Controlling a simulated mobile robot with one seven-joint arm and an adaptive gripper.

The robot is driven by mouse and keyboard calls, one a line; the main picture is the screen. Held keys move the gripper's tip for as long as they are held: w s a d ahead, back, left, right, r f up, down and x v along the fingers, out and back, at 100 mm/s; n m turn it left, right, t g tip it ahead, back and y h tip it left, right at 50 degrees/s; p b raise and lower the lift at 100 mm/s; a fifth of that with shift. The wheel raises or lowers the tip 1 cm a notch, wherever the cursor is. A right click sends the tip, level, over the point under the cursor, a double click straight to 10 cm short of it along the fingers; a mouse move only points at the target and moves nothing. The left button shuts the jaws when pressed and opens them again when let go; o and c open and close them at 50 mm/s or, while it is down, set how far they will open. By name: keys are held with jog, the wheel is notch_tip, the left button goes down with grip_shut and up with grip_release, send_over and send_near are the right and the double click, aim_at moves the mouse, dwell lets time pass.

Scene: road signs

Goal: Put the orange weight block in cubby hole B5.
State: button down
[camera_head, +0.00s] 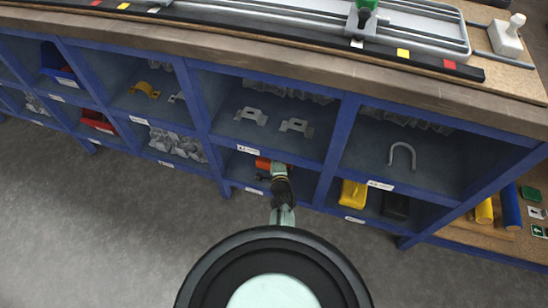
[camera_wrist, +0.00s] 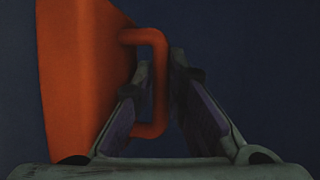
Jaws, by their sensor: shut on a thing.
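The orange weight block (camera_head: 263,163) shows in the head view at the mouth of a lower-row cubby hole in the blue shelf (camera_head: 334,150), under its label strip. In the wrist view the block (camera_wrist: 80,75) fills the left side, with its loop handle (camera_wrist: 158,85) toward the middle. My gripper (camera_head: 279,172) reaches into that lower hole. In the wrist view its fingers (camera_wrist: 162,82) are shut on the handle, one inside the loop and one on its right. The block's far side is hidden. I cannot surely read this hole's label.
Upper holes hold grey brackets (camera_head: 296,127) and a grey U-bolt (camera_head: 402,154). The lower hole to the right holds a yellow item (camera_head: 353,194) and a black one (camera_head: 396,206). Red (camera_head: 98,121) and blue (camera_head: 60,75) bins sit left. Blue dividers and label strips edge the holes; the floor is clear.

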jog(key=shift+w+f, duration=0.1)
jog(key=shift+f, duration=0.4)
jog(key=shift+r, duration=0.15)
jog(key=c, duration=2)
grip_release()
jog(key=shift+f, duration=0.3)
jog(key=o, duration=0.4)
jog(key=shift+c, duration=0.2)
